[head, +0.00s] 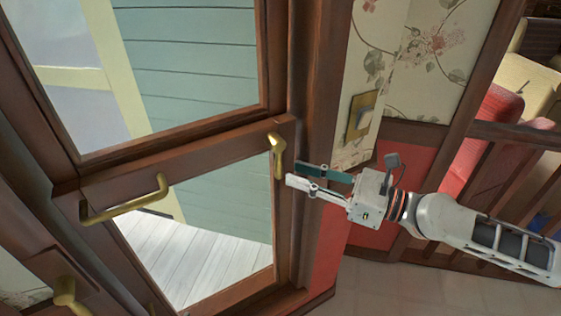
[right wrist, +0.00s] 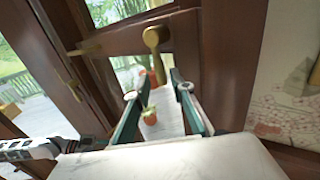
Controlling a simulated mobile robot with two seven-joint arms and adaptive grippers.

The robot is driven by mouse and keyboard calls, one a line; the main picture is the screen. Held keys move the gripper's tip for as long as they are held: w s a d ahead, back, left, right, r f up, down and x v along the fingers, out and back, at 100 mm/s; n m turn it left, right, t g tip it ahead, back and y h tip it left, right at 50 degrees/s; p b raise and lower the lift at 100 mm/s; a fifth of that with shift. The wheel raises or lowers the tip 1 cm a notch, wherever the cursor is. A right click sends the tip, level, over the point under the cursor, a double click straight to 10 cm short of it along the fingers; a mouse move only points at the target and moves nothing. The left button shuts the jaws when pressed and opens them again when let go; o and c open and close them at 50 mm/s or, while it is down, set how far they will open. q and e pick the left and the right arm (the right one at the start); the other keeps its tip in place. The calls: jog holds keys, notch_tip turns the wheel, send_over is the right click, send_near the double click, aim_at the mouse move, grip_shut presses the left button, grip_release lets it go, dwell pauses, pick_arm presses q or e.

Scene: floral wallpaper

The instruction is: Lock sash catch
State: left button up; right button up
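A brass catch (head: 276,155) with a rounded head and a downward arm sits on the right stile of the brown-framed lower sash in the head view. It also shows in the right wrist view (right wrist: 154,40), beyond my fingertips and roughly between them. My right gripper (head: 292,173) is just right of the catch, its fingers pointing left toward it. In the right wrist view its two fingers (right wrist: 155,76) stand apart with nothing gripped. I cannot tell whether a fingertip touches the catch.
A brass bar handle (head: 125,200) sits on the sash rail to the left, and another brass handle (head: 68,292) at lower left. A brass wall plate (head: 361,115) is on floral wallpaper right of the frame. Wooden railings and red seating (head: 490,130) stand at right.

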aim_at(278, 167)
jog(key=p+x, duration=0.2)
jog(key=x, duration=0.4)
grip_shut()
